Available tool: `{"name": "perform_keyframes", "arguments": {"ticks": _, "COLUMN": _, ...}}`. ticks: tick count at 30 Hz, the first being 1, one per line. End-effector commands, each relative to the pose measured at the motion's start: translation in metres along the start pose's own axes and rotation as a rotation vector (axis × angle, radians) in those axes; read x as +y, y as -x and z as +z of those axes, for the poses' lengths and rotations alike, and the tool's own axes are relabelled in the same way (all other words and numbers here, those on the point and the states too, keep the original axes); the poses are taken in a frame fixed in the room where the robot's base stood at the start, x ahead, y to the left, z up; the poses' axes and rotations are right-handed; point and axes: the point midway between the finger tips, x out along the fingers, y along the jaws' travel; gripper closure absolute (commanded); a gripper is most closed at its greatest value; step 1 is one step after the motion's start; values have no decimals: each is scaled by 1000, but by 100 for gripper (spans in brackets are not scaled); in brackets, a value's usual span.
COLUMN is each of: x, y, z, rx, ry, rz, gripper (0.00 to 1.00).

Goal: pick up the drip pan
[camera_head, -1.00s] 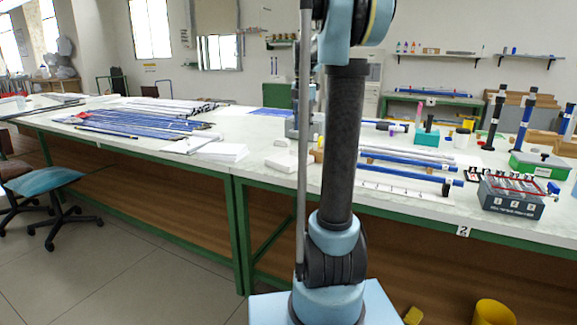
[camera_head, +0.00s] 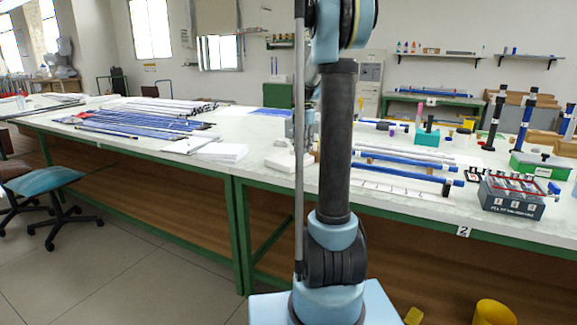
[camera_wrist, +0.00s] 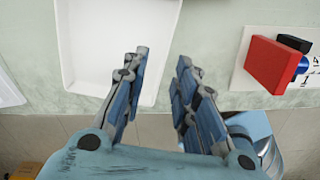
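A white shallow tray with a raised rim, which I take for the drip pan (camera_wrist: 84,60), lies on the pale bench top in the wrist view. Its upper part runs out of the frame. My gripper (camera_wrist: 162,58) is open and empty, its fingers pointing at the bench. The left finger overlaps the pan's right side in the picture; the right finger is to the right of the pan, over bare bench. I cannot tell the height between fingers and pan.
A red block (camera_wrist: 272,65) sits on a white sheet right of the gripper. The bench's front edge runs below the pan. Blue rods (camera_head: 408,173), a grey box (camera_head: 510,197) and a teal block (camera_head: 427,138) stand on the right. Stacked papers (camera_head: 222,152) lie on the left.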

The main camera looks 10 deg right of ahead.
Motion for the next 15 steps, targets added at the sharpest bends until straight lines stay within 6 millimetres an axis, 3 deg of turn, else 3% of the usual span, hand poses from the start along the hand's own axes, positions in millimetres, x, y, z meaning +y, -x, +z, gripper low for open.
{"name": "perform_keyframes", "arguments": {"ticks": 10, "x": -2, "y": -24, "z": -1, "rx": 0, "ry": -1, "rz": 0, "gripper": 73}}
{"name": "perform_keyframes", "arguments": {"ticks": 15, "x": -6, "y": -47, "z": -4, "rx": 0, "ry": -1, "rz": 0, "gripper": 73}}
